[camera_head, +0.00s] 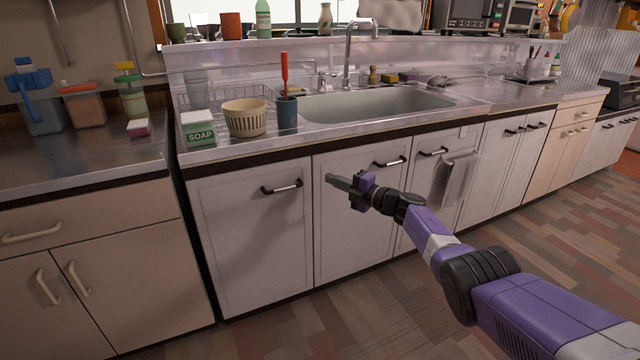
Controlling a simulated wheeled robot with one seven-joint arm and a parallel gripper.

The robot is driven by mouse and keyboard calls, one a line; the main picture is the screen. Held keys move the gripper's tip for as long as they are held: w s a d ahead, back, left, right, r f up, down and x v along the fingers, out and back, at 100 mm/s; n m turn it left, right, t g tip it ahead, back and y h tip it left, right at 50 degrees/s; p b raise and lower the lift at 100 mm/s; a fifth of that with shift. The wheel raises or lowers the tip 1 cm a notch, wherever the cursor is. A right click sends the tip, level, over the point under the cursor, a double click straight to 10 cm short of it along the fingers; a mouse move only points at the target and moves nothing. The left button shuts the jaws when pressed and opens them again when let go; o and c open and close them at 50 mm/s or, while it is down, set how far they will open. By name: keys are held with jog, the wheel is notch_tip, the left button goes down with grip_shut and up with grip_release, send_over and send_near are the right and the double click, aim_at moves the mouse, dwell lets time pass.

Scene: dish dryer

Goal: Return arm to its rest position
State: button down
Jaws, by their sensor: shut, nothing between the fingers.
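My gripper (338,182) is at the end of my purple and black arm, which reaches in from the lower right. The gripper is shut and empty. It appears in front of the white cabinet doors under the sink, just right of the left door's handle (282,187). I cannot tell how far it is from the doors.
The metal counter holds a sink (380,103), a soap box (199,128), a cream basket (246,118) and a blue cup (287,112) with a red-handled tool. A grey towel (460,178) hangs on a cabinet door. The wooden floor (560,230) at right is clear.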

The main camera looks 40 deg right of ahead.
jog(key=shift+s+d, duration=0.3)
jog(key=shift+d, duration=0.15)
